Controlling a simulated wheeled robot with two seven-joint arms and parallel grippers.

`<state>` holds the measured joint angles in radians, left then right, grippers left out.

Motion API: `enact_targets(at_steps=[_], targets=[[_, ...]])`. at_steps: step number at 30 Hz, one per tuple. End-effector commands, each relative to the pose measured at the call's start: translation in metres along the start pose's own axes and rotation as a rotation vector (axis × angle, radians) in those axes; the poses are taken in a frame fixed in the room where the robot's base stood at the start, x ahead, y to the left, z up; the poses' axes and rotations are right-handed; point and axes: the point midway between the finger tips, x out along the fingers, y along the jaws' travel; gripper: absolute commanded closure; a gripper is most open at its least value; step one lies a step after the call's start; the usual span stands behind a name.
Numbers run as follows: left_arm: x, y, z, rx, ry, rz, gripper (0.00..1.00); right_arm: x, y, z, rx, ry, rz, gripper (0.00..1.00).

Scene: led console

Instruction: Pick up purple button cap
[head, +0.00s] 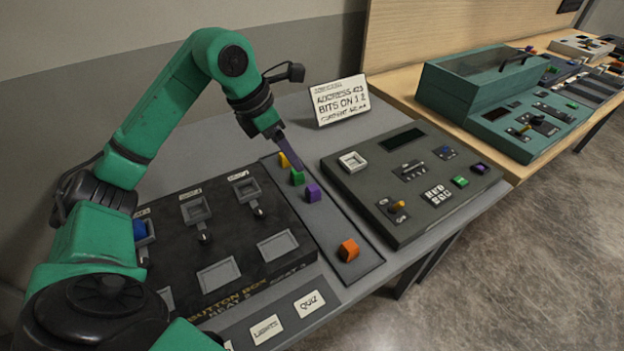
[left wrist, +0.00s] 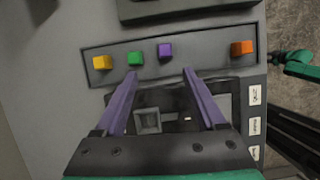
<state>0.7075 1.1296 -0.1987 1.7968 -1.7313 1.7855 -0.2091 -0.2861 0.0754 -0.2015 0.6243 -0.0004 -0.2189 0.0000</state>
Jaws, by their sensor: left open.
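The purple button cap (head: 312,193) is a small cube on the dark strip (head: 363,246) between the two consoles. It sits near the green cap (head: 297,177) and yellow cap (head: 283,160), with the orange cap (head: 348,250) farther along the strip. My left gripper (head: 290,160) is above the strip near the yellow and green caps. In the left wrist view its two purple fingers (left wrist: 160,75) are spread apart and empty. The purple cap (left wrist: 165,50) there lies just beyond the fingertips, between their lines and not touched. My right gripper does not show.
A black button box (head: 232,268) with square sockets lies left of the strip. A blue cap (head: 140,230) shows in its left socket. A grey console (head: 420,205) with switches stands to the right. A white sign (head: 339,101) stands behind.

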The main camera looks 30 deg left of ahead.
Motion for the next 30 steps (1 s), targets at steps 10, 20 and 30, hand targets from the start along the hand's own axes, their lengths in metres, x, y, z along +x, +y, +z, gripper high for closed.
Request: enact_targets(at_steps=[10,20,30], targets=[[0.073,-0.002,0.002,0.000,-0.002,-0.008,0.28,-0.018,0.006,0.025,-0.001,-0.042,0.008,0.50],[0.124,-0.004,0.002,-0.001,-0.003,-0.008,0.28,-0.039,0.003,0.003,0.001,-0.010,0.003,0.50],[0.127,-0.004,0.001,0.000,-0.003,-0.006,0.85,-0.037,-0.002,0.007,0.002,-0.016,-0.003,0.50]])
